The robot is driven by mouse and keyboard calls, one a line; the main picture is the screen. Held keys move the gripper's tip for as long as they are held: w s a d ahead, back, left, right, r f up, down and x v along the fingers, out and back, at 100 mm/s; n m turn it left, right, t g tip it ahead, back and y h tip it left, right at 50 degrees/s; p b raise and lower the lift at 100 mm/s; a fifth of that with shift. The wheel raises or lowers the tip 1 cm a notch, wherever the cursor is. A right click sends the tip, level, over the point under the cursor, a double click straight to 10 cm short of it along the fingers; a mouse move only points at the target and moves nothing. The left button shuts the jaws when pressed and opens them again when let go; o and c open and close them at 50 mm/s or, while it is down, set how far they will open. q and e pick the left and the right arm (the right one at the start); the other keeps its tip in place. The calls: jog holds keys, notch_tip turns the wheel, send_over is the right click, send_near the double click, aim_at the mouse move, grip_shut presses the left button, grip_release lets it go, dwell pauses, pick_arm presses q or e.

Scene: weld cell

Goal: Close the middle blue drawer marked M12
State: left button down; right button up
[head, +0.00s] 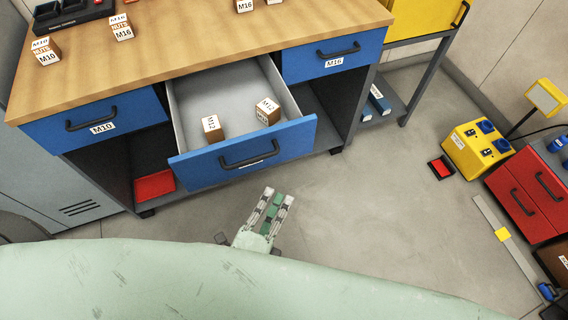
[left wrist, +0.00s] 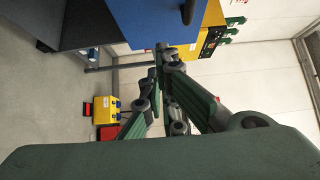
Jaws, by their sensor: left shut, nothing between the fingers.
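The middle blue drawer (head: 195,170) is pulled out from under the wooden workbench (head: 185,50), between the M10 drawer (head: 135,112) and the M16 drawer (head: 305,62). It has a black bar handle (head: 248,157); its label is mostly hidden behind the handle. Two small M12 boxes (head: 211,130) (head: 267,112) lie inside it. My left gripper (head: 279,194) is shut and empty, in front of and below the drawer's front, apart from it in the head view. Its fingers (left wrist: 165,75) also show in the left wrist view, near a blue front (left wrist: 150,20). My right gripper is not in view.
Small boxes marked M10 (head: 46,55) and M16 (head: 121,32) stand on the benchtop. A red tray (head: 154,186) lies under the bench. At the right are a yellow box (head: 474,150) and a red drawer cabinet (head: 530,200). The floor between is mostly clear.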

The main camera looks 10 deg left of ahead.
pick_arm(q)
jog(key=w+p, duration=0.1)
jog(key=w, duration=0.9)
jog(key=shift+w+a, duration=0.35)
jog(key=shift+a, duration=0.1)
